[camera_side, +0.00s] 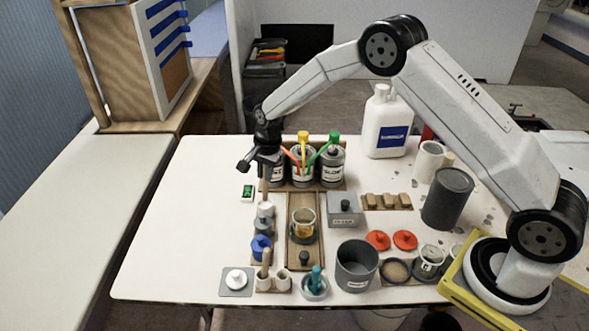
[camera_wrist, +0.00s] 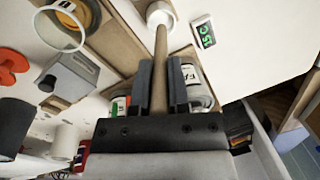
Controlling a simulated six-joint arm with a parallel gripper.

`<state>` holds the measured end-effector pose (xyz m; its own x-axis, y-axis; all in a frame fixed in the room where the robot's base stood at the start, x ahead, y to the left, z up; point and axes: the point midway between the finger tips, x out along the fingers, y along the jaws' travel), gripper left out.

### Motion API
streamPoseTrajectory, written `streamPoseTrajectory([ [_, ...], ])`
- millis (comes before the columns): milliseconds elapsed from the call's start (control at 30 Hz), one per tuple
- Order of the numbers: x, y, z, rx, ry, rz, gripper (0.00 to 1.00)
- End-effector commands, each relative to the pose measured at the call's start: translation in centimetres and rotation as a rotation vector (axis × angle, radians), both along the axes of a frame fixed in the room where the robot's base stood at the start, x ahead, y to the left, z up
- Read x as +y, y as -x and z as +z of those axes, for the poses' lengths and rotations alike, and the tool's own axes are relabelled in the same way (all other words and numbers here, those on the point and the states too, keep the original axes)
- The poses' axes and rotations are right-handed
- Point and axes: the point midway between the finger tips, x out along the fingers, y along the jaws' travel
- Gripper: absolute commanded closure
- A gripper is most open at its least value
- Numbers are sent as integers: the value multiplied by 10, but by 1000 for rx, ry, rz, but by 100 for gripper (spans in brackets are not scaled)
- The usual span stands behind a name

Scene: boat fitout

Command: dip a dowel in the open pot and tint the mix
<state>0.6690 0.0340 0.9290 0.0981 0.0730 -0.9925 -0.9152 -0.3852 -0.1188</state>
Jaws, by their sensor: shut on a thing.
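My gripper (camera_side: 266,163) is shut on a wooden dowel (camera_wrist: 160,70), which hangs about upright below it at the table's back left. The dowel's far end meets a small white cup (camera_wrist: 160,12); I cannot tell how deep it sits. A clear beaker of amber mix (camera_side: 303,226) stands on a wooden tray (camera_side: 295,261), to the right and nearer the side camera. It also shows in the wrist view (camera_wrist: 62,30). A glass jar (camera_side: 429,262) stands at the front right, beside two red lids (camera_side: 391,240). Which pot is the open one is unclear.
Several labelled tins (camera_side: 303,169) with orange, yellow and green handles stand just right of my gripper. A white jug (camera_side: 387,125), a dark cylinder (camera_side: 447,198) and a grey pot (camera_side: 356,266) stand farther right. The table's left part is clear except a small display (camera_side: 247,193).

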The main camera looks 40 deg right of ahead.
Motion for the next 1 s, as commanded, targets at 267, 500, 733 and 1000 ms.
streamPoseTrajectory([
  [267, -1, -3, -16, 0, 0, 0, 100],
  [500, -1, -4, -28, 0, 0, 0, 100],
  [733, -2, -5, -35, 0, 0, 0, 100],
  [1000, -2, -6, -37, 0, 0, 0, 100],
])
